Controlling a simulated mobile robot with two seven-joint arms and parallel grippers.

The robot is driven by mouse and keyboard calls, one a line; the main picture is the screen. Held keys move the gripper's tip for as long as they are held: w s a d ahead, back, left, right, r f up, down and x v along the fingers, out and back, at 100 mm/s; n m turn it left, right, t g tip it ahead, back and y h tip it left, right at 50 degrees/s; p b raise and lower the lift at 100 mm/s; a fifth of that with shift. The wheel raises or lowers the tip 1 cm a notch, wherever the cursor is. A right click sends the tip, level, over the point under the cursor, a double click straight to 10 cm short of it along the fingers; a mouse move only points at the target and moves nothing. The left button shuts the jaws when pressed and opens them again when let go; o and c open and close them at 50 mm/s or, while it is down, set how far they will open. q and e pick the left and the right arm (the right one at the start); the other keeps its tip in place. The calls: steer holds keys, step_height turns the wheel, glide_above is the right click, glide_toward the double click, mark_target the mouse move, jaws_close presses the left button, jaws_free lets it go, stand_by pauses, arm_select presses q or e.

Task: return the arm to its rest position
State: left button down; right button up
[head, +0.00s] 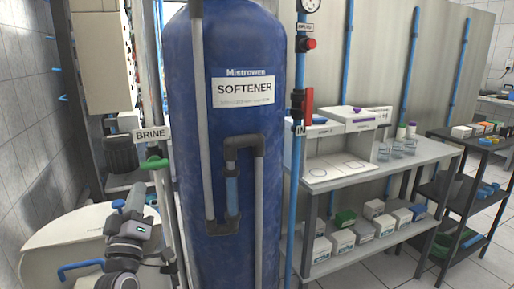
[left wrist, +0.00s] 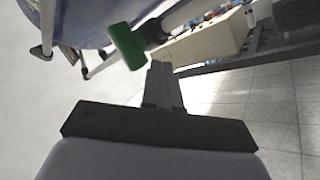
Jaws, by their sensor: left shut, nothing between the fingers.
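My left arm (head: 128,236) shows at the lower left of the head view, in front of the white lidded tank and left of the blue softener tank. My left gripper (left wrist: 161,72) shows in the left wrist view with its dark fingers together and nothing between them. A green valve handle (left wrist: 127,46) shows just beyond and left of the fingertips there, apart from them as far as I can tell. The green handle also shows in the head view (head: 153,163), by the BRINE label (head: 152,134). My right gripper is in neither view.
The blue softener tank (head: 270,32) with grey pipes stands in the middle. The white tank (head: 62,236) is at lower left. A grey bench (head: 412,156) with boxes and beakers and a dark shelf rack (head: 466,205) stand at right. Tiled floor (left wrist: 270,100) is open below.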

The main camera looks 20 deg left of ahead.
arm_select(q)
steer(key=s+d+f+m+g+h+p, duration=0.3)
steer(key=d+f+m+h, duration=0.2)
steer(key=d+f, duration=0.25)
steer(key=s+d+f+m+g+h+p, duration=0.2)
steer(key=s+d+f+m+g+h, duration=0.15)
steer(key=d+f+m, duration=0.4)
steer(key=s+d+f+m+g+h+p, duration=0.1)
steer(key=s+d+f+g, duration=0.1)
steer(key=s+f, duration=0.3)
steer(key=s+d+f+m+g+h+p, duration=0.1)
steer(key=s+d+f+g+p, duration=0.1)
steer(key=s+f, duration=0.4)
steer(key=s+d+g, duration=0.1)
steer(key=s+d, duration=0.1)
steer(key=s, duration=0.1)
steer(key=shift+s+d+f+h, duration=0.15)
steer(key=shift+s+h, duration=0.15)
steer(key=shift+h, duration=0.05)
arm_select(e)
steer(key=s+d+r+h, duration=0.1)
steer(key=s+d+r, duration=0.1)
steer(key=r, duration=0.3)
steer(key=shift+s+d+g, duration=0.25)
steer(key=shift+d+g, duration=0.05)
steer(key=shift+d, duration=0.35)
arm_select(q)
steer(key=shift+m, duration=0.25)
